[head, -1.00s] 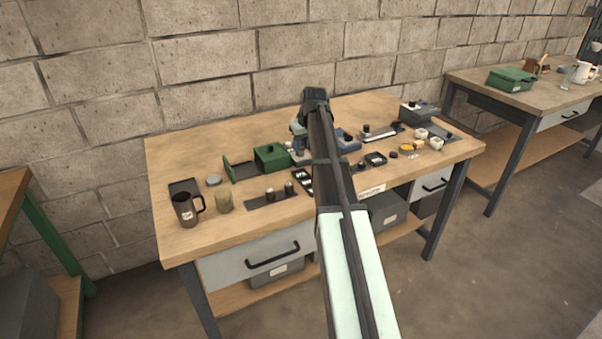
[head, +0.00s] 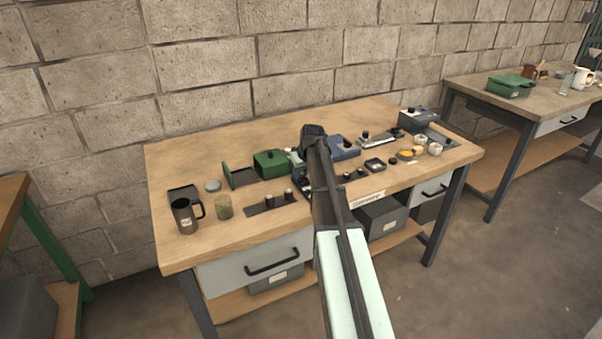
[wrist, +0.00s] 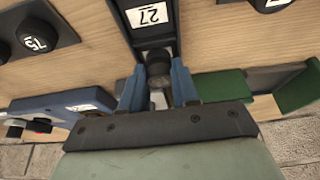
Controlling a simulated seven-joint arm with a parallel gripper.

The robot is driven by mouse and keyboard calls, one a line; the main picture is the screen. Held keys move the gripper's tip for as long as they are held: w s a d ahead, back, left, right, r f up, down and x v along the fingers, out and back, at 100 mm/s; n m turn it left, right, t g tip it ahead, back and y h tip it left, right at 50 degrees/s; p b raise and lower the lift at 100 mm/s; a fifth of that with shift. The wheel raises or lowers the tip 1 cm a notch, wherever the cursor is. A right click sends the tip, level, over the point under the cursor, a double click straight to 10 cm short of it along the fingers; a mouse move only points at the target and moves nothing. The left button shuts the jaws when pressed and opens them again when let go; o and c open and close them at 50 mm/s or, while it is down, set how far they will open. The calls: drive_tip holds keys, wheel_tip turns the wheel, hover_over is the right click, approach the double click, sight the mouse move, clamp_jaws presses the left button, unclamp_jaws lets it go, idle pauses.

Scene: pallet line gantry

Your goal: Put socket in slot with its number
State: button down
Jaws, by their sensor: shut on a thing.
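In the wrist view my gripper (wrist: 158,92) has its two blue fingers closed on a dark, round socket (wrist: 158,68). The socket is at the near end of a dark slotted holder (wrist: 142,36) whose white label reads 27. I cannot tell whether the socket touches the holder or is just above it. No number on the held socket can be read. Another dark socket (wrist: 38,43) with a white number, perhaps 75, stands on a dark strip at the left. In the head view my arm hides the fingertips and most of the holder.
A green box (head: 270,163) and a blue box (head: 343,148) stand close on either side. Small white cups (head: 435,148) are at the right.

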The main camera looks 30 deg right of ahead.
drive_tip(key=shift+f, duration=0.15)
drive_tip(key=c, duration=0.8)
unclamp_jaws()
drive_tip(key=shift+c, duration=0.2)
drive_tip(key=v, duration=1.2)
